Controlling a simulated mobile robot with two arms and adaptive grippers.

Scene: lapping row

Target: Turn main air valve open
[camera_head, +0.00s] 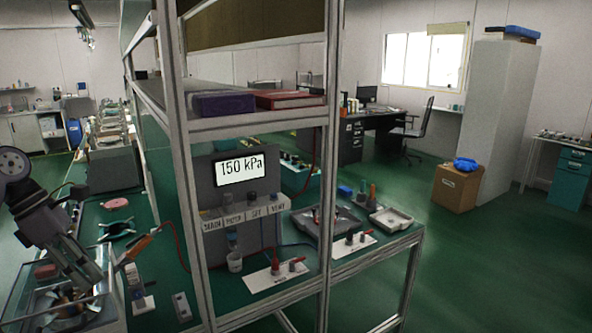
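A grey panel (201,172) stands on the bench behind the frame post, with a display (240,168) reading 150 kPa. A white plate (262,279) in front carries red-handled fittings (275,266). A second white plate (340,247) at right carries similar red pieces. I cannot tell which is the main air valve. My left gripper (85,268) points down at lower left, over a clear-walled box, well apart from the panel. Its finger opening is unclear. My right gripper is out of view.
A metal frame post (180,160) and shelf with a purple box (222,104) and red book (290,100) stand before the panel. A clear-walled box (98,312) is at lower left. An orange-handled tool (135,250) with red hose is near. Green floor at right is open.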

